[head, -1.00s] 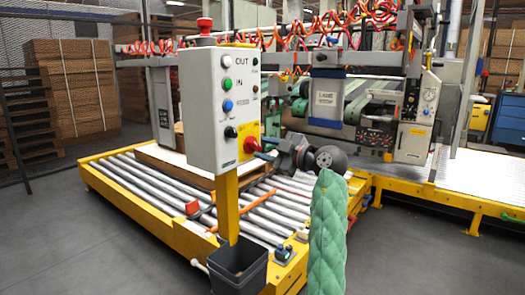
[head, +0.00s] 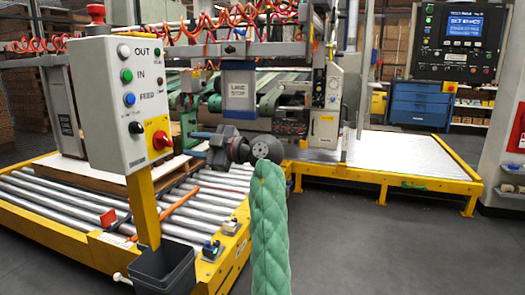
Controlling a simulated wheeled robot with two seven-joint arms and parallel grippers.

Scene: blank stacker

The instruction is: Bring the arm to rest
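The fingertips are just right of this switch, with a small gap in the picture.
A roller conveyor (head: 65,207) with a yellow frame lies at the left, with a dark bin (head: 165,272) at its front. The stacker machine (head: 238,92) stands behind. A white-topped table (head: 385,157) and a monitor panel (head: 463,42) are at the right. The floor at lower right is clear.

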